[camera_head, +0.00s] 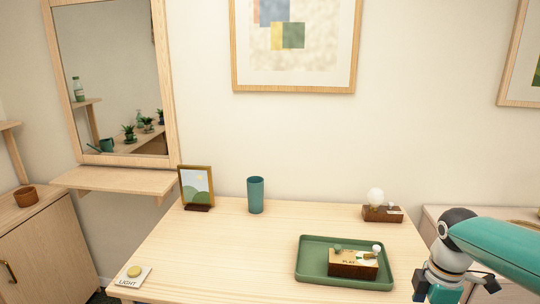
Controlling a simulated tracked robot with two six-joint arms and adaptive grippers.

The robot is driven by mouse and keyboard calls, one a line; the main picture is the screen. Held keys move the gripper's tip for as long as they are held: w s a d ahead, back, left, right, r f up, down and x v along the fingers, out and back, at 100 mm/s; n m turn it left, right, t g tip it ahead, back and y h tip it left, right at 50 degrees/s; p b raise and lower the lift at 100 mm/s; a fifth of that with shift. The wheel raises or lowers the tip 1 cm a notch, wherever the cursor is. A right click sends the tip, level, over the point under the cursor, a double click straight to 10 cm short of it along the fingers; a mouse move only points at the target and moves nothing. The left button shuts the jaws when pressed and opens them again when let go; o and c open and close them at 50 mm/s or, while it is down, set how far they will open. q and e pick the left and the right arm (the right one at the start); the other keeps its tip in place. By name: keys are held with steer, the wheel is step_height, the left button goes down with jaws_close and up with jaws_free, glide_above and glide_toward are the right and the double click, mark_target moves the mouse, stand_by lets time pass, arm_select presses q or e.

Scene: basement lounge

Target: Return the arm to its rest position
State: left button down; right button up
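My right arm comes in from the right edge, teal with a dark joint and a grey-and-teal wrist. My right gripper (452,288) is at the lower right, just right of the green tray (302,274). Dark finger links show on both sides of its wrist, but the fingertips are not clearly visible, so I cannot tell whether it is open or shut. I see nothing held in it. My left arm and gripper are not in view.
On the tray sits a wooden box (352,268) with small knobs.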

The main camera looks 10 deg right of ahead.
steer(key=w+a+f+m+y, duration=0.1)
steer(key=a+f+m, duration=0.2)
steer(key=a+f, duration=0.55)
steer(key=w+a+f+m+y, duration=0.15)
steer(key=a+f, duration=0.35)
steer(key=f, duration=0.6)
steer(key=s+a+f+m+y, duration=0.1)
steer(key=s+a+f+m, duration=1)
steer(key=s+a+f, duration=0.2)
steer(key=shift+s+a+f+t, duration=0.2)
steer(key=shift+a+f+t, duration=0.1)
steer(key=shift+f, duration=0.25)
steer(key=shift+y, duration=0.25)
